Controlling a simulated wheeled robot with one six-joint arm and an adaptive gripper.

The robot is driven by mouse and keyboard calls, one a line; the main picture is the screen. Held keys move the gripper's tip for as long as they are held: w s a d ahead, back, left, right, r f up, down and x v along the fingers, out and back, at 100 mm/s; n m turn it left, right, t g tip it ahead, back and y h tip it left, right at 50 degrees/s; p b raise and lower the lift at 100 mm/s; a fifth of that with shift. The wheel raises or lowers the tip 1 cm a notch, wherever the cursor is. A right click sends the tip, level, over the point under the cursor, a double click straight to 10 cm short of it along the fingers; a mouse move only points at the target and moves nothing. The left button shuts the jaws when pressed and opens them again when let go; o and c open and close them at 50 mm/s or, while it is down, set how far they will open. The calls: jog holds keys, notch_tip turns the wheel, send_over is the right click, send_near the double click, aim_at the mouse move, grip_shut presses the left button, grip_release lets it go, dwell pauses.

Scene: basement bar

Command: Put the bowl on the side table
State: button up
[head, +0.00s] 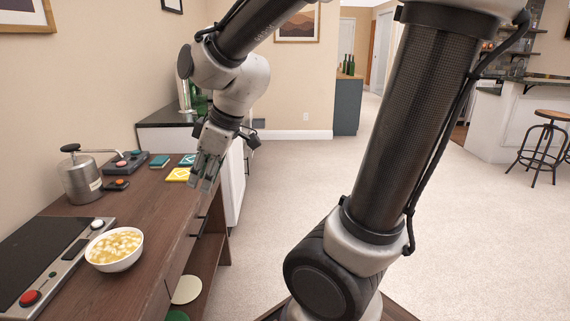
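A white bowl (118,266) filled with yellowish, chunky food stands upright at the front of a dark brown wooden table (135,215) along the left wall. It sits close to the table's right edge. My gripper (206,178) hangs pointing down near the table's far right edge, well beyond the bowl and apart from it. Its fingers look parted, with nothing visible between them. No other piece of furniture here is clearly a separate side table.
A black panel device with buttons (45,255) lies left of the bowl. A metal canister (82,180), a small grey device (125,162) and yellow and teal squares (178,175) lie farther back. A bar stool (543,145) stands far right. The carpet (460,230) is clear.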

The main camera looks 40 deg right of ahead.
jog(key=s+d+r+m+h, duration=0.3)
jog(key=s+d+m, duration=0.6)
jog(key=s+d, duration=0.3)
jog(key=shift+s+d+r, duration=0.4)
jog(key=shift+s+r, duration=0.1)
jog(key=shift+s, duration=0.25)
